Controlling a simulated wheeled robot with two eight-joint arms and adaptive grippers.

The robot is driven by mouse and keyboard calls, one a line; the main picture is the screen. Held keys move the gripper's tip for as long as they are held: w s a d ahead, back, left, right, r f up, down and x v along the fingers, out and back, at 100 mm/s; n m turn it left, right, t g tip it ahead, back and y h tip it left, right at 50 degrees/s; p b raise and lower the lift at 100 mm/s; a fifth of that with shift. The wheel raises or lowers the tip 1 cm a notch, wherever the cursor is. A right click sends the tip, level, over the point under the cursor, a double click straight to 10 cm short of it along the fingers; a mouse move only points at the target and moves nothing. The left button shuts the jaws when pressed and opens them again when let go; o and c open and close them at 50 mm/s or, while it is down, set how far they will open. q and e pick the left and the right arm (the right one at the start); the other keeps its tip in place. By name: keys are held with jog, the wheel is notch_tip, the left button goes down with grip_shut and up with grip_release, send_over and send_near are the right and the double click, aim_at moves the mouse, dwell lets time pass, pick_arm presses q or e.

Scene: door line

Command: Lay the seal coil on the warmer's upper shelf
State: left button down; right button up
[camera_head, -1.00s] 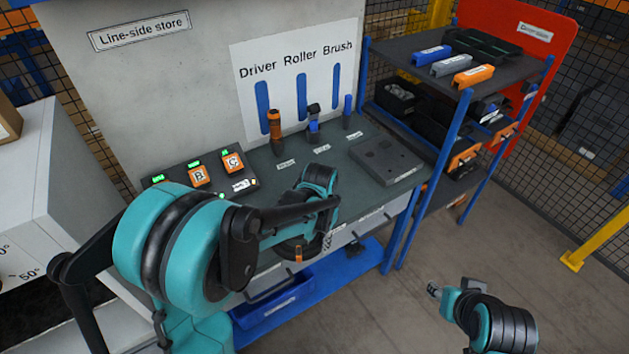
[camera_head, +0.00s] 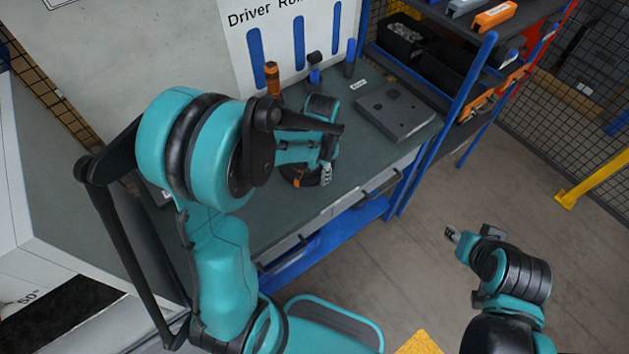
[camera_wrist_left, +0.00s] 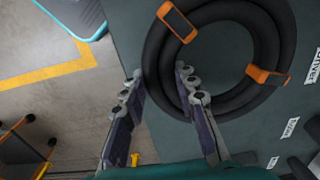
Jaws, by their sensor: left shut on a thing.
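The seal coil is a thick black ring with orange clips, seen in the left wrist view (camera_wrist_left: 265,36). My left gripper (camera_wrist_left: 160,80) has one finger on each side of the ring's tube and grips it. In the head view the coil (camera_head: 290,174) shows partly behind the left gripper (camera_head: 325,170), over the green bench top. I cannot tell its height above the bench. A pale cabinet with a "50°" mark, apparently the warmer (camera_head: 45,200), stands at the left edge. A dark opening shows low on it; its upper shelf is not clear. My right gripper (camera_head: 453,234) is over the floor, its jaws too small to judge.
The bench (camera_head: 350,150) carries a grey block (camera_head: 397,108) and upright tools, including an orange-handled driver (camera_head: 272,76). A blue-framed rack (camera_head: 468,90) with bins stands on the right. My left arm hides the bench's left part.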

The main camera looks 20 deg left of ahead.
pick_arm(q)
jog(key=shift+s+a+f, duration=0.1)
jog(key=shift+a+f, duration=0.35)
jog(key=shift+a, duration=0.3)
notch_tip(320, 180, down, 4)
jog(key=shift+f+b, duration=0.1)
jog(key=shift+b, duration=0.75)
jog(key=c, duration=1.2)
grip_release()
